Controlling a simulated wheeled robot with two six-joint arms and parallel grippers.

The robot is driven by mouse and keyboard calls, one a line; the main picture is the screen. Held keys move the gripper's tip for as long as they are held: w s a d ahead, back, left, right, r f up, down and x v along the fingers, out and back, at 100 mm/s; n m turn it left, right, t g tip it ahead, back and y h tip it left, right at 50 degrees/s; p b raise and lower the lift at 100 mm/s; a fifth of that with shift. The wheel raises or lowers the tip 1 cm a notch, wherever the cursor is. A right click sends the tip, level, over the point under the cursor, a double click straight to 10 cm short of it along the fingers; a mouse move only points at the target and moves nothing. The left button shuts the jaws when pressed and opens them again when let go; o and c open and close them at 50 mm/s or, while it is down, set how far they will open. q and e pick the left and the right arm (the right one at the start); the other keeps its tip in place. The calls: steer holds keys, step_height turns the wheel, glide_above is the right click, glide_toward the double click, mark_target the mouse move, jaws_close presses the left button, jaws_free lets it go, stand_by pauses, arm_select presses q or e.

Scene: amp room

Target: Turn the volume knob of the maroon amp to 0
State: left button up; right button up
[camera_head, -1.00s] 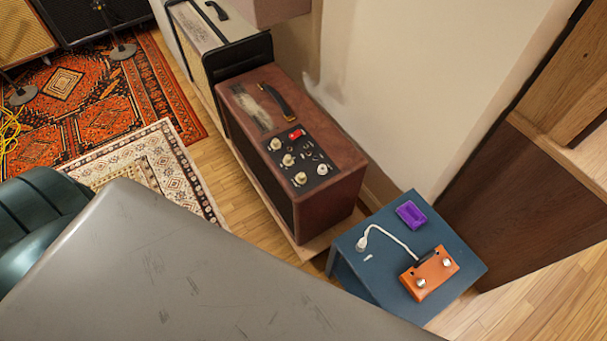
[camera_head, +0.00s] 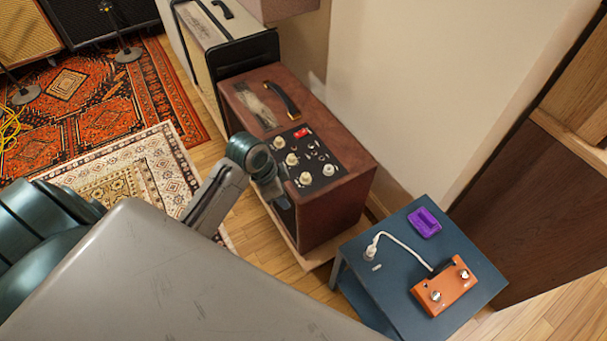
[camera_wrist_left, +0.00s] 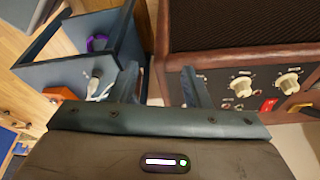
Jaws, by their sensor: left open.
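The maroon amp (camera_head: 341,208) stands against the wall in the middle of the head view. Its dark control panel (camera_head: 316,158) on top carries several cream knobs, such as one knob (camera_head: 305,178), and a red switch (camera_head: 302,132). In the left wrist view, two cream knobs, one here (camera_wrist_left: 241,86), sit right of the fingers. I cannot read which knob is the volume. My left gripper (camera_head: 282,197) is at the amp's front left edge, beside the panel. Its two fingers are apart and empty in the left wrist view (camera_wrist_left: 163,85). My right gripper is not in view.
A blue side table (camera_head: 392,256) stands right of the amp, with an orange pedal (camera_head: 444,287), a white cable (camera_head: 404,246) and a purple box (camera_head: 425,222). A cream amp (camera_head: 219,28) stands behind the maroon amp. The wall is close on the right.

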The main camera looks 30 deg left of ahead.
mark_target(305, 175)
arm_select(q)
steer(key=w+a+r+m+h, duration=0.2)
steer(key=w+a+r+m, duration=0.15)
steer(key=w+r, duration=0.4)
steer(key=shift+m+g, duration=0.3)
steer(key=shift+m, duration=0.25)
steer(key=x, duration=0.4)
steer(key=w+b+x, duration=0.1)
steer(key=x, duration=0.7)
steer(key=shift+w+b, duration=0.2)
steer(key=shift+b, duration=0.15)
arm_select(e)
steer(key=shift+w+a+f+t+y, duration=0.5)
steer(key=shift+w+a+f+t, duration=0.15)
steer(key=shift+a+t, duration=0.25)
arm_select(q)
steer(key=shift+c, duration=0.4)
